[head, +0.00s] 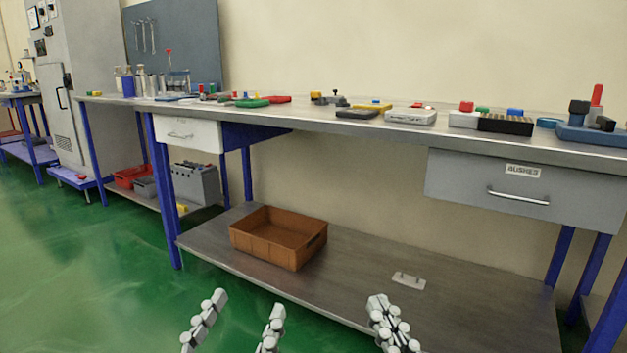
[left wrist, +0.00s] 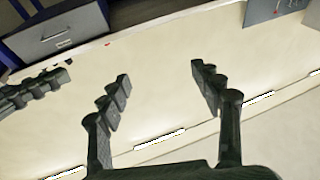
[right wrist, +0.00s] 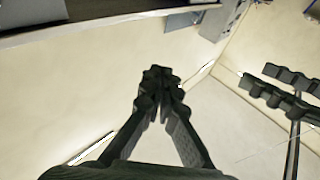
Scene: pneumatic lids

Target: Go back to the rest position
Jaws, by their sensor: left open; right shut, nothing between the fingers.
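My left gripper (head: 238,322) is at the bottom of the head view, in front of the workbench and over the green floor. Its two fingers are apart with nothing between them, and the left wrist view shows them open too (left wrist: 160,88). My right gripper (head: 388,318) is to its right, in front of the bench's lower shelf in the picture. Its fingers are together and empty, as the right wrist view also shows (right wrist: 160,80). Neither gripper touches anything in view.
The workbench (head: 330,122) carries several lids, blocks and tools. A grey drawer (head: 470,184) hangs at the right. Green floor (head: 70,270) is free at the left.

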